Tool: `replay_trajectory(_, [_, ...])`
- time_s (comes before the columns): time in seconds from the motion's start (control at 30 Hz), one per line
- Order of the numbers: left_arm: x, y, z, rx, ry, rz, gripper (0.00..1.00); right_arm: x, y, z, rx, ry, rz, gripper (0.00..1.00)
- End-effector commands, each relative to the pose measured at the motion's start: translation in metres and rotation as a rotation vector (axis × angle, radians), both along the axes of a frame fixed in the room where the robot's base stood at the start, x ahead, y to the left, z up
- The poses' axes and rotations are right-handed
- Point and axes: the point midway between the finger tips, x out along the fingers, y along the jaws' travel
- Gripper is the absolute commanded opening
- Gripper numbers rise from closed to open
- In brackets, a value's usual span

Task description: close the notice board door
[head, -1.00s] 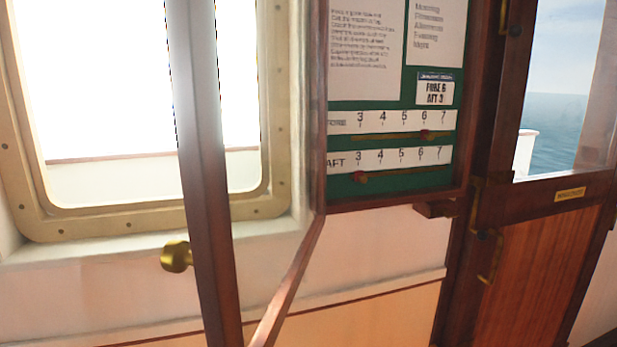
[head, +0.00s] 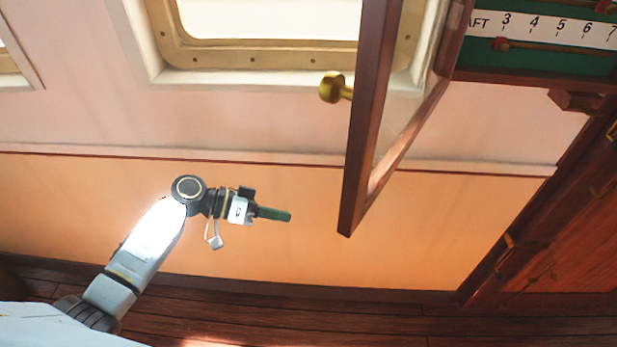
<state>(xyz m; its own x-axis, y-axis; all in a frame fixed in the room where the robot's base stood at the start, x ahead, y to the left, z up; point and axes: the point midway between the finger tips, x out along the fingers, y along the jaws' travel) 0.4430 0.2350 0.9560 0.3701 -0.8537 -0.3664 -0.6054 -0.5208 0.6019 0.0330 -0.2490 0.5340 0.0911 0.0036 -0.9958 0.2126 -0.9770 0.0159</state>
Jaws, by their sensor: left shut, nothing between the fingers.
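The notice board door (head: 357,150) is a wooden frame with a clear pane. It stands swung open, out from the left edge of the notice board (head: 560,62). A round brass knob (head: 331,87) sits on the door's left face. The green board shows only its lower part, with a white AFT scale and red sliders; the rest is out of frame. My left gripper (head: 288,216) is shut and empty. It is in front of the orange lower wall, to the left of the door and lower in the picture than the knob, apart from both. My right gripper is not in view.
A brass-framed window (head: 290,52) is in the wall behind the door. A small wooden block (head: 577,101) is under the board. A wooden cabin door (head: 570,240) with brass fittings stands at the right. The wall between gripper and door is clear.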

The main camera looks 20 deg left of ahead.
Motion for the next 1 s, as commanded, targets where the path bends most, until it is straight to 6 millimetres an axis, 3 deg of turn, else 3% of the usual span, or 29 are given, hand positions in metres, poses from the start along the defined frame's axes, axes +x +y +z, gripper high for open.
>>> replay_trajectory(0.03, [0.000, -0.005, 0.057, -0.054, -0.115, -0.097, 0.00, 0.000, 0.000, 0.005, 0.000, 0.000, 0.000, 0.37])
replay_trajectory(0.1, [-0.014, -0.011, 0.123, -0.127, -0.264, -0.242, 0.00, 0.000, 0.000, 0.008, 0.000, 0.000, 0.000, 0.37])
replay_trajectory(0.2, [-0.045, -0.016, 0.197, -0.206, -0.458, -0.437, 0.00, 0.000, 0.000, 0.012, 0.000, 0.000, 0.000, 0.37])
replay_trajectory(0.33, [-0.084, -0.015, 0.255, -0.270, -0.641, -0.635, 0.00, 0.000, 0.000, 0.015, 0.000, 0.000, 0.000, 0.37])
replay_trajectory(0.43, [-0.103, -0.013, 0.275, -0.296, -0.716, -0.721, 0.00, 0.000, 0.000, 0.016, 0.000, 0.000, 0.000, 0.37])
replay_trajectory(0.63, [-0.114, -0.023, 0.283, -0.310, -0.744, -0.758, 0.00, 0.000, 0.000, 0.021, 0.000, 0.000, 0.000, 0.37])
replay_trajectory(1.0, [-0.132, -0.096, 0.285, -0.313, -0.741, -0.754, 0.00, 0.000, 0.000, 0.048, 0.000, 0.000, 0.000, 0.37])
